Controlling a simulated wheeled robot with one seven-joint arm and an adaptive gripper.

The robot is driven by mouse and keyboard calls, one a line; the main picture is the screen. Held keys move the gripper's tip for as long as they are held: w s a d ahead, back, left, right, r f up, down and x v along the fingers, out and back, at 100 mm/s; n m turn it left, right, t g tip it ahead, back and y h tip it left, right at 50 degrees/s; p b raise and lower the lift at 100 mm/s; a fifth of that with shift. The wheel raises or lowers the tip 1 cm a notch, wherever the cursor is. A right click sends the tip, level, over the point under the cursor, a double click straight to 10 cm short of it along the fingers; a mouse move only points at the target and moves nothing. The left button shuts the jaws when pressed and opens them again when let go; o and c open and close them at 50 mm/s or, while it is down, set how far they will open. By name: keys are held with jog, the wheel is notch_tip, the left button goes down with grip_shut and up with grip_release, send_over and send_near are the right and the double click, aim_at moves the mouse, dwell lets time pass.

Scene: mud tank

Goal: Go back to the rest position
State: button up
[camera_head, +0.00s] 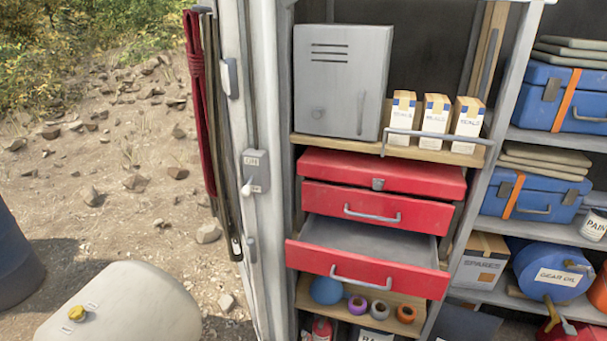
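My gripper and arm do not show in the head camera view. A red drawer chest (383,171) stands in an open metal cabinet. Its lower drawer (366,275) is pulled out, and the grey inside that shows is empty. The drawer above it (378,208) looks shut. Whether my gripper is near any of these is hidden from view.
A grey metal box (337,80) and three white cartons (436,118) stand on the shelf above. A pale rounded tank (125,310) stands at lower left. Stony ground lies open behind it.

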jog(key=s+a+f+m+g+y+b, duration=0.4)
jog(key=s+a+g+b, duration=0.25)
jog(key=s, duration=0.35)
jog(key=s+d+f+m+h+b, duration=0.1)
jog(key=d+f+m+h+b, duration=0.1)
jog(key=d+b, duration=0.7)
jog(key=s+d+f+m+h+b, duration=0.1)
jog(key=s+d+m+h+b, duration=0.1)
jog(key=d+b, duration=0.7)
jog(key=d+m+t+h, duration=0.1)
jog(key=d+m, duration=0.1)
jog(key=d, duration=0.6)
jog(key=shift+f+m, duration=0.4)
